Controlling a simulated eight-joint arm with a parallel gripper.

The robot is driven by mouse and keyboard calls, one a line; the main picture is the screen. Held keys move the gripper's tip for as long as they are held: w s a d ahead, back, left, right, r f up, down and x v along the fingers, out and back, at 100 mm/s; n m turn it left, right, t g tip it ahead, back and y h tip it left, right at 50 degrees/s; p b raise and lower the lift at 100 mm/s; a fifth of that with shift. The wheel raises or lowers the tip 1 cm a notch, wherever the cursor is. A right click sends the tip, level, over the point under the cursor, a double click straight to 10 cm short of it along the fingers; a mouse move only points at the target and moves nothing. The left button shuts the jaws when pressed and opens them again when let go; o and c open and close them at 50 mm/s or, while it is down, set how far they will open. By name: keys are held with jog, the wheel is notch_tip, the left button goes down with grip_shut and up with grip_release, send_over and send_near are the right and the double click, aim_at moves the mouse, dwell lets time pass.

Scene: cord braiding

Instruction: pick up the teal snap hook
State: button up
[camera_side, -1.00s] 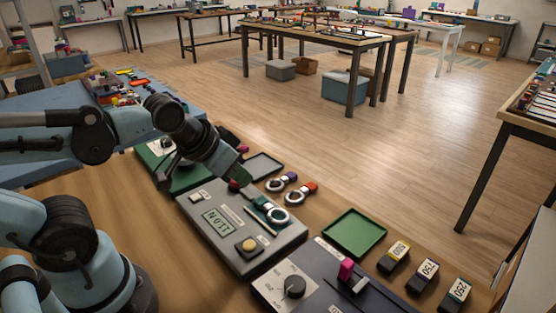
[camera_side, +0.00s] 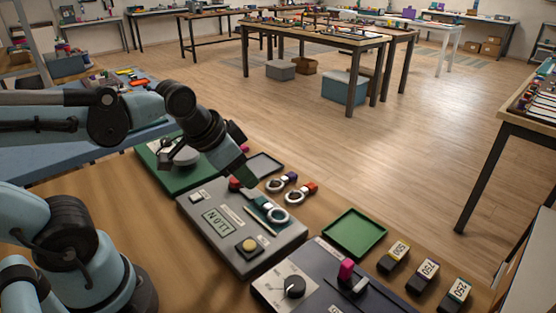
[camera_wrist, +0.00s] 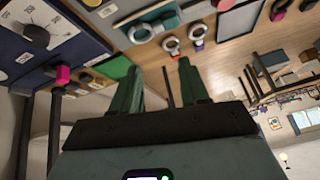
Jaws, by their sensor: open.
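The teal snap hook (camera_side: 261,206) lies on the top of the grey device (camera_side: 205,187), with its pale metal ring toward the right. In the wrist view the teal snap hook (camera_wrist: 140,34) shows near the top, beyond my fingertips and left of centre. My gripper (camera_side: 248,178) is above the device's back edge, to the upper left of the hook and apart from it. In the wrist view my gripper (camera_wrist: 160,78) has its two green fingers spread with nothing between them.
A purple hook (camera_side: 290,177) and an orange-red hook (camera_side: 310,188) lie just behind the device. A green tray (camera_side: 380,232) is to the right, near several labelled black blocks (camera_side: 424,270). A dark panel with a knob (camera_side: 293,287) and pink lever (camera_side: 345,269) stands in front.

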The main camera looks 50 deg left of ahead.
aim_at(263, 201)
jog(key=w+a+m+g, duration=0.2)
jog(key=w+m+g, duration=0.4)
jog(key=m, duration=0.9)
jog(key=shift+m, duration=0.3)
jog(key=shift+w+f, duration=0.15)
jog(key=shift+f, duration=2.8)
jog(key=shift+w+f, duration=0.1)
jog(key=shift+f, duration=2.85)
grip_shut()
jog(key=shift+r, duration=0.15)
